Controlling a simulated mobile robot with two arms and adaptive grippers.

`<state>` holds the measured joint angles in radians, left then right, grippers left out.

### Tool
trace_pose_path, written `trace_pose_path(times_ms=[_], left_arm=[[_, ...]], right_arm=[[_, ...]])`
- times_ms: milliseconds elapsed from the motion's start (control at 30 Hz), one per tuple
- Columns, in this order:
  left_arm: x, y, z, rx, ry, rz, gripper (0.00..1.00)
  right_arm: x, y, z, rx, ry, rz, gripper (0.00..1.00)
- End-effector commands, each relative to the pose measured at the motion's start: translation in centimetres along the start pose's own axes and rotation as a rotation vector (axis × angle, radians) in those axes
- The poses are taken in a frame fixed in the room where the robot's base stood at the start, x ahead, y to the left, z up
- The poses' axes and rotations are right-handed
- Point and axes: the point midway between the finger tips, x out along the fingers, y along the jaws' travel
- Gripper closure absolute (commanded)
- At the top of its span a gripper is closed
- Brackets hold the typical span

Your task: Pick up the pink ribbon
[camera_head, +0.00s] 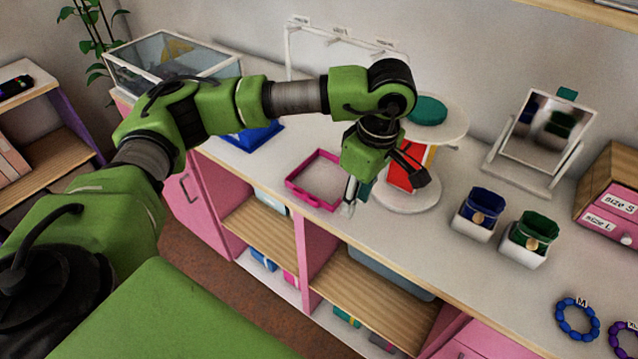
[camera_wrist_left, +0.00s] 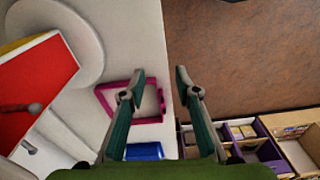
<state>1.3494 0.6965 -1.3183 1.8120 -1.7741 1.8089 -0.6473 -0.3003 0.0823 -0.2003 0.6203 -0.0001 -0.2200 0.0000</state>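My left gripper (camera_head: 381,190) hangs over the front edge of the counter, beside the pink square frame-like tray (camera_head: 289,186). Its two fingers are spread and empty, as the left wrist view also shows (camera_wrist_left: 160,79). I cannot clearly make out a pink ribbon. The pink tray also shows in the left wrist view (camera_wrist_left: 104,101). My right gripper is not in view.
The white round stand (camera_head: 405,200) with a red panel is close to my left gripper. A glass tank (camera_head: 165,60) stands at left.

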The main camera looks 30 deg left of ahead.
Motion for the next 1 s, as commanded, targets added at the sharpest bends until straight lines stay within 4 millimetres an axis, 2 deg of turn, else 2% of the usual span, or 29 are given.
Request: trace_pose_path(times_ms=[33,100,200,267,367,700,900,1000], left_arm=[[-1.0,0.4,-3.1,-0.023,0.095,0.004,0.70],[-2.0,0.5,-6.2,-0.045,0.192,-0.001,0.70],[-2.9,0.4,-8.6,-0.066,0.267,-0.009,0.70],[-2.7,0.3,-9.1,-0.071,0.282,-0.012,0.70],[-1.5,0.2,-9.5,-0.070,0.284,-0.017,0.70],[3.8,0.1,-11.0,-0.071,0.281,-0.017,0.70],[5.2,0.1,-11.4,-0.070,0.281,-0.013,0.70],[5.8,0.2,-11.8,-0.070,0.281,-0.016,0.70]], right_arm=[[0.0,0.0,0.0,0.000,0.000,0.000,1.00],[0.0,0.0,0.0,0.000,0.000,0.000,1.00],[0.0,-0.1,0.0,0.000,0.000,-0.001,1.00],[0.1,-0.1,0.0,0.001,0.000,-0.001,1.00],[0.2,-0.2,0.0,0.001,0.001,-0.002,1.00],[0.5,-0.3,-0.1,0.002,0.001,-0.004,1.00],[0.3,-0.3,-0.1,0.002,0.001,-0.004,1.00],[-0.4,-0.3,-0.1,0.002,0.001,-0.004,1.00]])
